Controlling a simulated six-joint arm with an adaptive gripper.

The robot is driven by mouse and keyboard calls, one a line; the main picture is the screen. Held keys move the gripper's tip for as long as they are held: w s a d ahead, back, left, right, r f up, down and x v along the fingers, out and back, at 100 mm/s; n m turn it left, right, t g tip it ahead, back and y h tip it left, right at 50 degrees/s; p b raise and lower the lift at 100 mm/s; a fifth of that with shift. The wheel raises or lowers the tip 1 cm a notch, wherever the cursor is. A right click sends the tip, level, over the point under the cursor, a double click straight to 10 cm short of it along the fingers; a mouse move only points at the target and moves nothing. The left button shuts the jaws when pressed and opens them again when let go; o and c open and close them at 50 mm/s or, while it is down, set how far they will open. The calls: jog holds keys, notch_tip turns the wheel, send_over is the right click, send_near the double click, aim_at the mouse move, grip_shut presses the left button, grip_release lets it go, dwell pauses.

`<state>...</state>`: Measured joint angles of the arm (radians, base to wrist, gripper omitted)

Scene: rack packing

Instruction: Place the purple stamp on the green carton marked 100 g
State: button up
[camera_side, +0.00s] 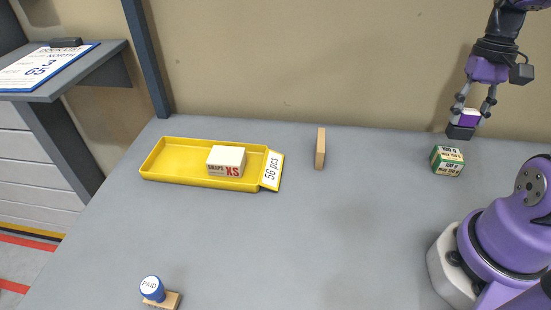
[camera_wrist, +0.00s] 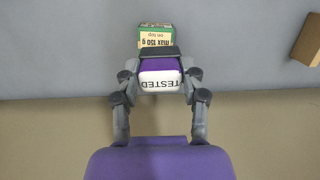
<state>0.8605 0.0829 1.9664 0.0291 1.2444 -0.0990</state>
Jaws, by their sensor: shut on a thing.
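My gripper (camera_side: 470,112) is shut on the purple stamp (camera_side: 468,120), which has a white end and a dark base. In the wrist view, the stamp (camera_wrist: 158,66) sits between the fingers of my gripper (camera_wrist: 160,76), and its white end reads TESTED. The green and white carton (camera_side: 447,160) stands on the table, below and a little left of the stamp in the side view. The stamp looks apart from the carton.
A yellow tray (camera_side: 165,172) marked 56 pcs holds a white XS box (camera_side: 226,161). A wooden block (camera_side: 320,148) stands upright mid-table. A blue PAID stamp (camera_side: 152,289) stands at the front left. A wall rises behind.

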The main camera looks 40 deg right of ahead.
aim_at(463, 130)
jog(key=shift+s+d+f, duration=0.15)
jog(key=shift+d+f, duration=0.05)
jog(key=shift+d, duration=0.15)
jog(key=shift+d+f, duration=0.1)
jog(key=shift+f, duration=1.95)
jog(key=shift+f, duration=0.15)
jog(key=o, duration=1.1)
jog(key=shift+o, duration=0.2)
